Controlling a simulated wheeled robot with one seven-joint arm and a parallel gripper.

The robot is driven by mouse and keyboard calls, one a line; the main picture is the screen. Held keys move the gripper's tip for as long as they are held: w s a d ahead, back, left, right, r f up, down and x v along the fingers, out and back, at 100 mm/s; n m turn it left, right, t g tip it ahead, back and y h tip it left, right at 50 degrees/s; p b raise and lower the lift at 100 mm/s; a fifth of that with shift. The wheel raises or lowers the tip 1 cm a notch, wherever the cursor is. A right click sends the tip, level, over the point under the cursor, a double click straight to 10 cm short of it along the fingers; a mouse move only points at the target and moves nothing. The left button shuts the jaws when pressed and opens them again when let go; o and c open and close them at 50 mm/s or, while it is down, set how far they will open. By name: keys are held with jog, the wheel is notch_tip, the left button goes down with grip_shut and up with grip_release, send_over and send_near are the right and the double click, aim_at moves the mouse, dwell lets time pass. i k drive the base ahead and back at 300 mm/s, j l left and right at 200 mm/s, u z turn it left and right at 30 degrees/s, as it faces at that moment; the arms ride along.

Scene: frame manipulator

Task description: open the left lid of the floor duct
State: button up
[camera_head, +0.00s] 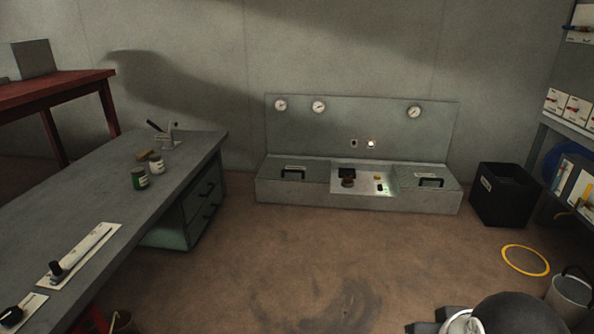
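The floor duct (357,203) is a long, low grey box against the back wall, with an upright grey panel (380,125) behind it. Its left lid (315,172) lies flat and closed, with a dark bar handle (293,171) near its front. The right lid (415,172) also lies flat, with a similar handle (431,182). Between the lids is a lighter bay holding several small items. Parts of my arm show at the lower right edge, well in front of the duct. My gripper cannot be made out.
A grey workbench (110,195) with drawers stands at the left, bearing cans and small fittings. A black bin (501,195) stands right of the duct. A yellow ring (525,260) and a bucket (570,293) are on the floor at right. The brown floor before the duct is clear.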

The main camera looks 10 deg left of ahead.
aim_at(278, 169)
jog(key=i+j, duration=0.25)
jog(key=i, duration=0.2)
jog(key=i+j, duration=0.25)
jog(key=i, duration=0.25)
jog(key=i+j, duration=0.25)
jog(key=i, duration=0.2)
jog(key=i+j, duration=0.2)
jog(key=i, duration=0.3)
jog(key=i+j, duration=0.25)
jog(key=i, duration=0.2)
jog(key=i+j, duration=0.25)
jog(key=i, duration=0.25)
jog(key=i+j, duration=0.25)
jog(key=i, duration=0.2)
jog(key=i+j, duration=0.25)
jog(key=i, duration=0.25)
